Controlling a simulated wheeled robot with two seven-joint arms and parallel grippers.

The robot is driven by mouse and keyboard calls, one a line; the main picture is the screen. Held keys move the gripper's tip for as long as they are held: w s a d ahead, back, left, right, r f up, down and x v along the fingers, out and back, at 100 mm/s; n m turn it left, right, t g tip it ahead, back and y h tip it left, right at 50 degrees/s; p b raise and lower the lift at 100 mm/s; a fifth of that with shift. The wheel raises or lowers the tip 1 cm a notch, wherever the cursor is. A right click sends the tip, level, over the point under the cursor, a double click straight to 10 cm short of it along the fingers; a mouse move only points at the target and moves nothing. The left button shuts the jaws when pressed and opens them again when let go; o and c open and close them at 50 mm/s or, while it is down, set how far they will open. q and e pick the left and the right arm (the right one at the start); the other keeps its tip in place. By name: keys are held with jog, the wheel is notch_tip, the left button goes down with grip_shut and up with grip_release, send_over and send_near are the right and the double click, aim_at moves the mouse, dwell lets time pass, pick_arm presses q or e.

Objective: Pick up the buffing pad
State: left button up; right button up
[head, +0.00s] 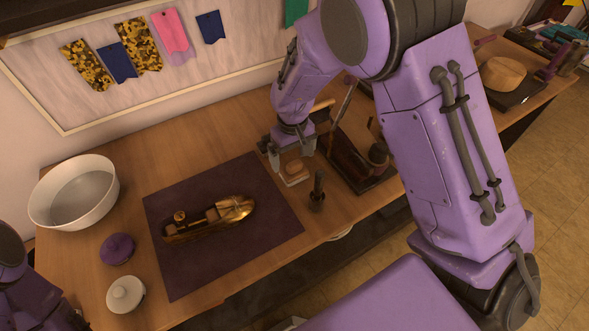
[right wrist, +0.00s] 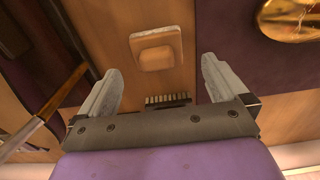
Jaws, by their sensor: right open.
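The buffing pad, a small tan block on a pale flat base (head: 294,171), lies on the wooden table just right of the dark mat. My right gripper (head: 291,156) is open above it, pointing down. In the right wrist view the pad (right wrist: 156,48) shows ahead of the fingertips, roughly between the two open fingers (right wrist: 160,72). The fingers do not appear to touch it. My left arm shows only at the lower left corner of the head view; its gripper is not seen.
A brass boat-like piece (head: 208,219) lies on the dark mat (head: 185,275). A dark-handled brush (head: 317,192) stands close in front of the pad. A dark tray (head: 345,165) with tools is right. A white bowl (head: 75,195), purple round item (head: 117,249) and white lidded jar (head: 125,294) stand left.

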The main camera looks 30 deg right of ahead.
aim_at(294, 164)
jog(key=f, duration=0.2)
jog(key=f+p, duration=0.1)
jog(key=f, duration=0.3)
jog(key=shift+w+d, duration=0.15)
jog(key=shift+d, duration=0.1)
jog(key=shift+s+r, duration=0.1)
jog(key=shift+s, duration=0.15)
jog(key=shift+c, duration=0.7)
jog(key=c, duration=0.9)
jog(key=shift+o, duration=0.2)
jog(key=shift+w+r, duration=0.1)
